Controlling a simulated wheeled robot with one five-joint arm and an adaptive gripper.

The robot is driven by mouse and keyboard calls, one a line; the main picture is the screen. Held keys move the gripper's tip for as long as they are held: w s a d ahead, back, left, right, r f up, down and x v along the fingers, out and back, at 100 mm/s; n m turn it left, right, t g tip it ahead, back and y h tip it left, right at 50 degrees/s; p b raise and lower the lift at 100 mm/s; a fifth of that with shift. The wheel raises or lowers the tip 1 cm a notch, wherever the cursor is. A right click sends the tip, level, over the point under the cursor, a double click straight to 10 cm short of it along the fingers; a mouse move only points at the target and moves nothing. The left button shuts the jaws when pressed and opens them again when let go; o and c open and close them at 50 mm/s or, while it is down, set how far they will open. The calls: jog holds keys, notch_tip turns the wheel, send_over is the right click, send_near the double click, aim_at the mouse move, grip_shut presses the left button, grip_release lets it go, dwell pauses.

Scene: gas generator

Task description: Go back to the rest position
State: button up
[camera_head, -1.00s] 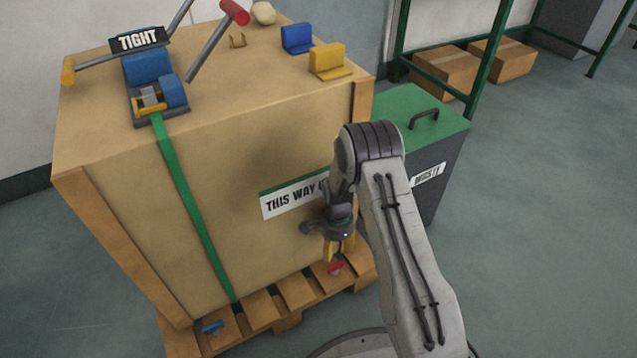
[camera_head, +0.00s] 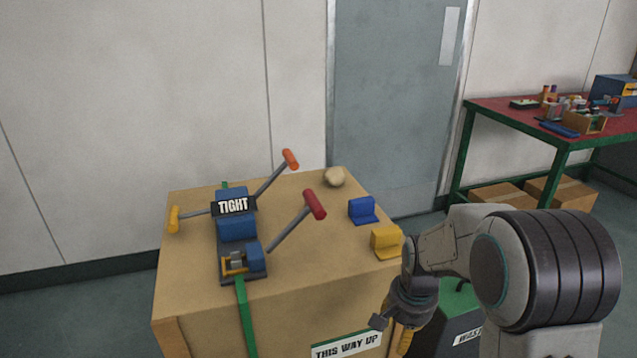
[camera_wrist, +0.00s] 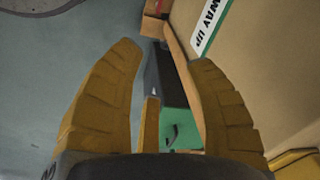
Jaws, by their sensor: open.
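My gripper (camera_head: 402,338) hangs at the front right of the large crate in the head view, fingers pointing down. In the wrist view its yellow fingers (camera_wrist: 166,100) are spread apart with nothing held between them. The crate (camera_head: 190,305) carries a blue ratchet device (camera_head: 237,228) with a "TIGHT" plate and a green strap (camera_head: 246,315) running down its front. My arm is folded up at the right of the head view and hides part of the crate's right side and the bin.
A green-lidded waste bin (camera_head: 455,300) stands right of the crate, close to my arm. A blue block (camera_head: 362,210) and a yellow block (camera_head: 386,240) sit on the crate top. A red-topped table (camera_head: 490,105) with several items stands at the back right. A grey door (camera_head: 385,100) is behind.

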jog(key=s+r+n+p, duration=0.2)
jog(key=s+r+p, duration=0.4)
jog(key=r, duration=0.5)
jog(key=s+r+n+t+p, duration=0.1)
jog(key=s+r+n+p, duration=0.2)
jog(key=s+r+p, duration=0.4)
jog(key=s+r+n+p, duration=0.3)
jog(key=s+r+p, duration=0.4)
jog(key=r, duration=0.8)
jog(key=shift+s+d+r+t, duration=0.3)
jog(key=shift+s+r+t, duration=0.05)
jog(key=shift+s+t, duration=0.05)
